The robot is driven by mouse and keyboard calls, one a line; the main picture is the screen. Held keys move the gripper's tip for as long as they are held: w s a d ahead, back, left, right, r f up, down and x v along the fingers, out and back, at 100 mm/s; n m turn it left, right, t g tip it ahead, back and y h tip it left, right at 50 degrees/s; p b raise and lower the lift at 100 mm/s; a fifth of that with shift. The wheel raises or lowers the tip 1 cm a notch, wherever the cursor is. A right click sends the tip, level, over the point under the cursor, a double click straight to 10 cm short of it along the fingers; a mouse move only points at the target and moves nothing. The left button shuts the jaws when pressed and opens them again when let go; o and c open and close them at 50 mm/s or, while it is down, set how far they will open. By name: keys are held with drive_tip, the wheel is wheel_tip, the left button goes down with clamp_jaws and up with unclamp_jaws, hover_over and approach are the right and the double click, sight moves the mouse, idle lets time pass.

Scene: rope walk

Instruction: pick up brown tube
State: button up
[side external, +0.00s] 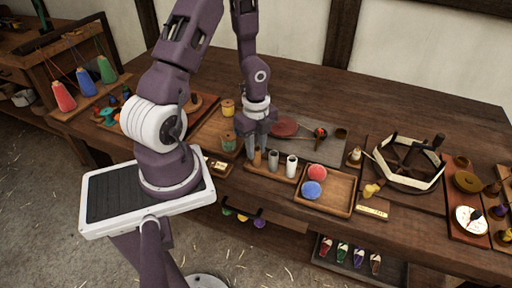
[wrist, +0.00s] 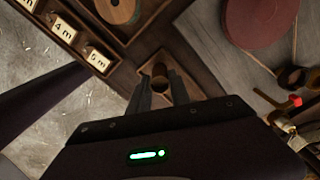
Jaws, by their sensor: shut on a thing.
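The brown tube (side external: 257,158) stands upright at the left end of a small wooden rack (side external: 262,171), in the side view. My gripper (side external: 258,146) points down over it and is shut on its upper part. In the wrist view the round top of the brown tube (wrist: 159,70) shows between the two fingertips (wrist: 158,84). Beside it in the rack stand a grey tube (side external: 273,159) and a white tube (side external: 291,166). These two are hidden in the wrist view.
A tray (side external: 326,208) with a red ball (side external: 317,172) and a blue ball (side external: 312,190) lies to the right. A green spool (side external: 228,141) stands close on the left. A dark red disc (side external: 285,127) lies on a grey board (side external: 318,149) behind.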

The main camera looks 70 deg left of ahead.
drive_tip(key=shift+r, duration=4.05)
drive_tip(key=shift+c, duration=0.3)
